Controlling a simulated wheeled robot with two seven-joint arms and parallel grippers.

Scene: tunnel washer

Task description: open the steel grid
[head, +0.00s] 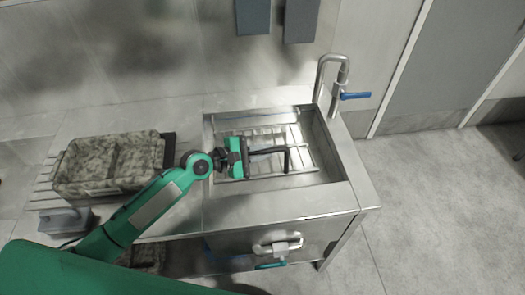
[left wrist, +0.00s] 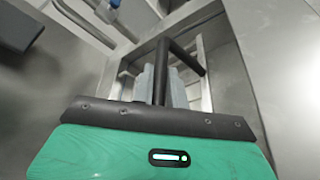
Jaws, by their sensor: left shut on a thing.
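The steel grid (head: 267,136) is a set of thin bright bars inside the sink basin at the right end of the steel counter. Whether it lies flat or is tilted is hard to tell. My right gripper is not in view.
The steel sink (head: 342,150) has a raised rim. A tap (head: 333,75) with a blue lever stands behind its right corner. A mottled tray (head: 108,163) sits on the counter at left. Floor at right is clear.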

